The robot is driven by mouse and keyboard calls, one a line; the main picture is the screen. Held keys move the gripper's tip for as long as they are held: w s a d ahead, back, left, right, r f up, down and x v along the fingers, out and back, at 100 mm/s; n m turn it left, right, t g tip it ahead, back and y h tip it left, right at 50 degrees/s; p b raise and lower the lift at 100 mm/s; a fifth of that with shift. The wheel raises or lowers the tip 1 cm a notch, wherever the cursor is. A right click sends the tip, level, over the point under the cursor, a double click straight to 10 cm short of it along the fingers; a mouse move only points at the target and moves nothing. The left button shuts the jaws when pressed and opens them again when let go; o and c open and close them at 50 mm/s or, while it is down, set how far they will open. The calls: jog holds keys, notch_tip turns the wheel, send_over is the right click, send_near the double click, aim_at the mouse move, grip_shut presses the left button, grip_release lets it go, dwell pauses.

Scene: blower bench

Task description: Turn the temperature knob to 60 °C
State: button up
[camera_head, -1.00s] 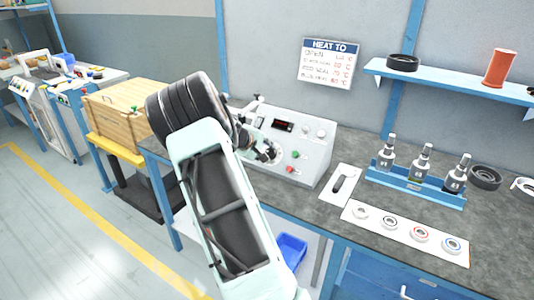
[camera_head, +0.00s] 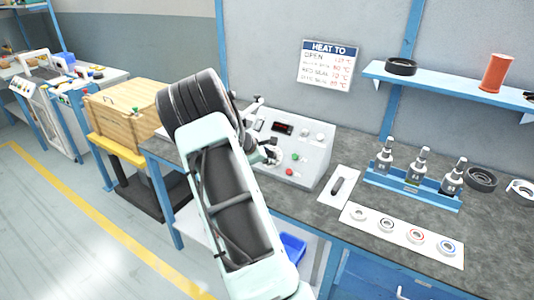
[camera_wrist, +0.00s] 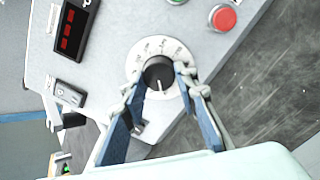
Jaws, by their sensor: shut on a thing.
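The temperature knob (camera_wrist: 158,72) is black with a white pointer line and sits on a white round dial (camera_wrist: 143,50) with small printed marks. In the wrist view its pointer line points toward the bottom of the picture; the marks are too small to read. My gripper (camera_wrist: 157,85) has one blue-grey finger on each side of the knob and is shut on it. In the head view my gripper (camera_head: 270,153) is at the console's front, and my arm hides part of the dial. The red display (camera_wrist: 72,30) is lit, but its digits are unclear.
The grey console (camera_head: 310,160) also carries a red button (camera_wrist: 223,18) and a green one. A "HEAT TO" sign (camera_head: 328,65) hangs behind.

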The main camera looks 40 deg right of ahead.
jog(key=shift+n, duration=0.6)
jog(key=shift+p, duration=0.3)
jog(key=o, duration=1.2)
jog(key=shift+c, duration=0.2)
jog(key=shift+a+r, duration=0.1)
jog(key=v, duration=1.1)
jog(key=shift+s+a+r, duration=0.25)
jog(key=shift+r, duration=0.05)
